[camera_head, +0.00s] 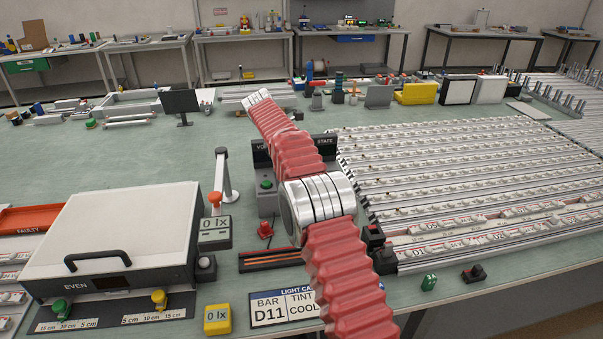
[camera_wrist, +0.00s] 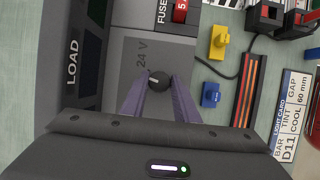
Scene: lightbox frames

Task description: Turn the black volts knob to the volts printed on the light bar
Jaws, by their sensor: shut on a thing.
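The black volts knob (camera_wrist: 156,77) shows in the wrist view on a grey panel, next to the printing "24 V" (camera_wrist: 141,53). My gripper (camera_wrist: 160,86) has its two purple fingers closed on the sides of the knob. The knob's pointer setting is too small to read. In the head view my red arm hides the knob and the gripper. A card (camera_head: 270,310) reads bar D11, tint cool; it also shows in the wrist view (camera_wrist: 292,115), with gap 60 mm. I cannot tell which light bar is D11, and no volts printed on a bar are readable.
A dark "LOAD" screen (camera_wrist: 90,50) and a red fuse piece (camera_wrist: 180,11) flank the knob panel. Yellow (camera_wrist: 219,42) and blue (camera_wrist: 210,95) pieces stand close by. A light box (camera_head: 115,230) is at left; racks of bars (camera_head: 460,180) fill the right.

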